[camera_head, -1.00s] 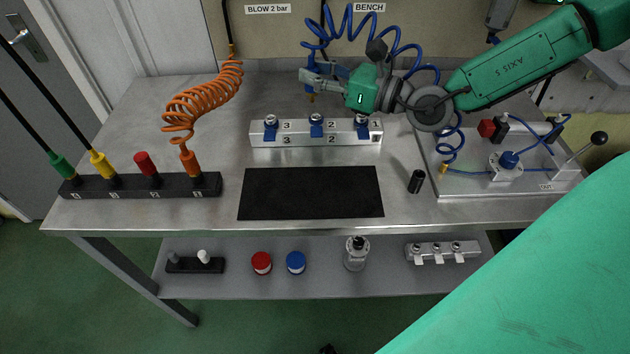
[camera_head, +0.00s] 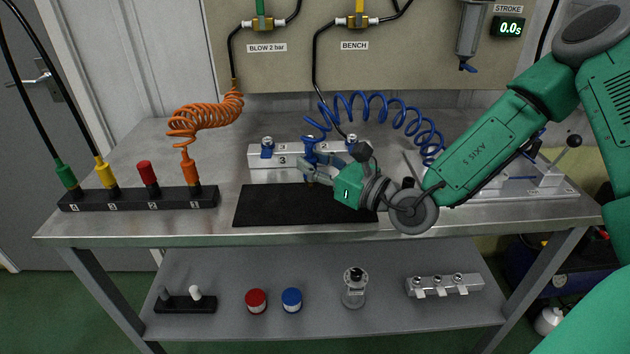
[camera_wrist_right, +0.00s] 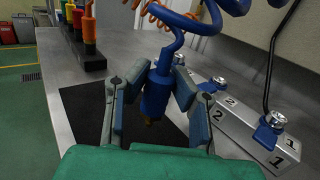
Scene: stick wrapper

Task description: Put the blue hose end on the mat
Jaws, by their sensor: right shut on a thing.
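The blue hose end (camera_wrist_right: 156,92) is a blue cylinder with a brass tip, seen in the right wrist view between my fingers. My right gripper (camera_head: 311,168) is shut on it; it also shows in the right wrist view (camera_wrist_right: 157,95). In the head view the hose end (camera_head: 309,146) is partly hidden by the fingers. The black mat (camera_head: 268,206) lies flat on the bench. The hose end is over or just behind the mat's back edge; I cannot tell its exact height. My left gripper is not seen.
A silver valve block (camera_head: 285,159) with blue levers stands behind the mat. The blue coiled hose (camera_head: 385,103) arches behind my right arm. A black holder (camera_head: 140,202) with coloured ends stands at left, beside the orange coil (camera_head: 205,115). The mat's left part is clear.

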